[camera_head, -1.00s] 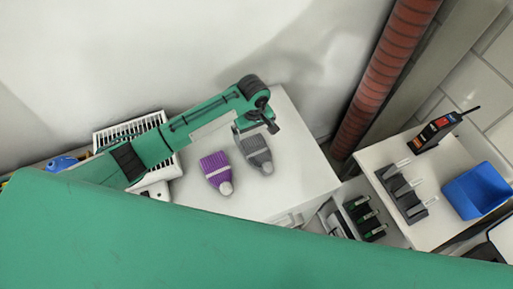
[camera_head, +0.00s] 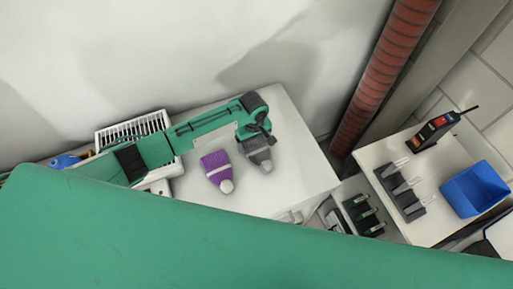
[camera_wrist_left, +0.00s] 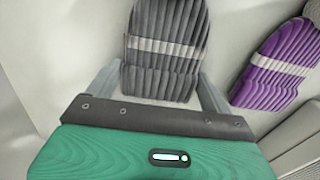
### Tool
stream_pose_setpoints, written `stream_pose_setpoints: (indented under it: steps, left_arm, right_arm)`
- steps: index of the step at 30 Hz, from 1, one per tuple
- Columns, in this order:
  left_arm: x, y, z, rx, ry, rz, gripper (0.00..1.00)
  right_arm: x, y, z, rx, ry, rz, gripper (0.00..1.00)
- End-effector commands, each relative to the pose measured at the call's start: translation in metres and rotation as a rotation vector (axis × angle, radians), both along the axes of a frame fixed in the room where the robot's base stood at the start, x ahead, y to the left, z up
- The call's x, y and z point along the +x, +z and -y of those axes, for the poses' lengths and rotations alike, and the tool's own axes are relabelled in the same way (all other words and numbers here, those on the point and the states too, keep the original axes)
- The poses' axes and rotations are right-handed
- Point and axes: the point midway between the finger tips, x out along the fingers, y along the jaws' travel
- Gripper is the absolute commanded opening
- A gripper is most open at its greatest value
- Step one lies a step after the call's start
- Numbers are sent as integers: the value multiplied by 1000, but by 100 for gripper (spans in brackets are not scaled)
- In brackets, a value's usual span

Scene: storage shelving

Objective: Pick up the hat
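A grey knit hat (camera_head: 258,158) with a light band and pale pompom lies on the white cabinet top (camera_head: 300,165). A purple knit hat (camera_head: 217,171) with a white band lies just left of it. My left gripper (camera_head: 256,138) is over the far edge of the grey hat. In the left wrist view, the grey hat (camera_wrist_left: 165,45) sits between the two spread fingers of my left gripper (camera_wrist_left: 159,72), one finger beside each side of its ribbed edge. I cannot tell whether the fingers touch it. The purple hat (camera_wrist_left: 280,65) is at the right. My right gripper is not in view.
A white slotted basket (camera_head: 133,130) is at the left, partly behind my left arm. A red pipe (camera_head: 385,85) rises behind the cabinet. A blue bin (camera_head: 475,190), a grey rack (camera_head: 400,190) and a black handheld device (camera_head: 434,130) stand on the right-hand shelf.

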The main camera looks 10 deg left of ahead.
Motion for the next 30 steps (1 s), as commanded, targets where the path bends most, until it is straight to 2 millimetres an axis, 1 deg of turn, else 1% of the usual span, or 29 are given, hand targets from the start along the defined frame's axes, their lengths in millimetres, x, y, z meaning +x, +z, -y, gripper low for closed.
stream_pose_setpoints:
  steps: [8,11,14,17,20,27,30]
  left_arm:
    - [0,1,0,0,0,0,60]
    - [0,5,0,-1,0,1,60]
    - [1,13,1,-2,0,1,60]
    - [1,28,0,-3,0,3,60]
    - [1,52,1,-3,0,5,60]
    - [1,119,1,-3,-1,5,60]
    - [1,144,1,-2,-2,4,60]
  right_arm:
    - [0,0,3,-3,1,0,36]
    - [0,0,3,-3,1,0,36]
    - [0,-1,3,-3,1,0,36]
    - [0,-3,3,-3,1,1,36]
    - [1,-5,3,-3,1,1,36]
    - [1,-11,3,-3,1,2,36]
    - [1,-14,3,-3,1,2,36]
